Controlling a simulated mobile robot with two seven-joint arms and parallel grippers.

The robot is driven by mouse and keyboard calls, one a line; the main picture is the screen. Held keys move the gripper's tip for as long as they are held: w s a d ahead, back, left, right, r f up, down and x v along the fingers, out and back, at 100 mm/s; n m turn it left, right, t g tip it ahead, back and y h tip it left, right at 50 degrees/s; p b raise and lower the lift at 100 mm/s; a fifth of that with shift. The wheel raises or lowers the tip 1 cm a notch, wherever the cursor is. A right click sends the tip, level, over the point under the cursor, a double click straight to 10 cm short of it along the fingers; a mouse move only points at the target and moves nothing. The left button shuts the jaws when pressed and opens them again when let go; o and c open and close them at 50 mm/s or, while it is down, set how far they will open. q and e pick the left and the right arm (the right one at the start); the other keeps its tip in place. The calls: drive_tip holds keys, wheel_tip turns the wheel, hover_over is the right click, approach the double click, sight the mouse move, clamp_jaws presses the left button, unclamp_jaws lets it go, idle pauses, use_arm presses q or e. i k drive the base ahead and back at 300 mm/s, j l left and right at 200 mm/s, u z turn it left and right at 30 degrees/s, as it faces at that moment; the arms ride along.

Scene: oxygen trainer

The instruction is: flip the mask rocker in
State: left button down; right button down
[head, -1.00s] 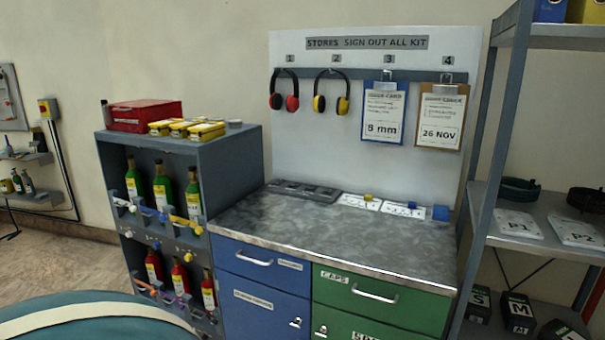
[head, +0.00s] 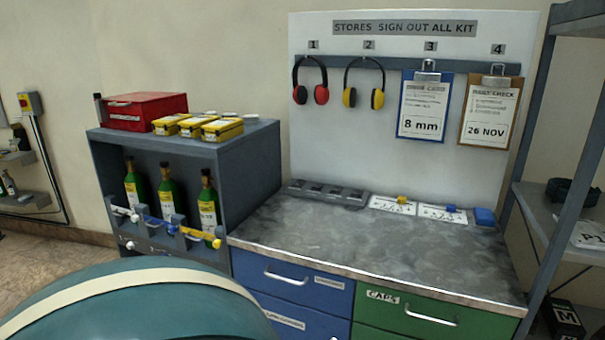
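I cannot make out a mask rocker anywhere in the head view. A dark grey strip (head: 328,193) with several recesses lies at the back left of the bench top, but it is too small to tell what it is. White cards with a small yellow piece (head: 401,200) and a small blue piece (head: 451,208) lie to its right. Neither of my grippers is in view.
The grey bench top (head: 380,248) is mostly clear, above blue and green drawers. A rack (head: 262,160) of green bottles stands left, with a red case (head: 143,111) and yellow boxes (head: 222,130) on top. A metal shelf upright (head: 566,160) stands right.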

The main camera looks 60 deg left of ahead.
sight(300, 183)
drive_tip(key=k+j, duration=0.1)
drive_tip(key=j, duration=0.4)
drive_tip(key=k+j, duration=0.1)
drive_tip(key=j, duration=0.4)
drive_tip(key=k+j+z, duration=0.1)
drive_tip(key=j, duration=0.4)
drive_tip(key=k+j, duration=0.1)
drive_tip(key=j, duration=0.4)
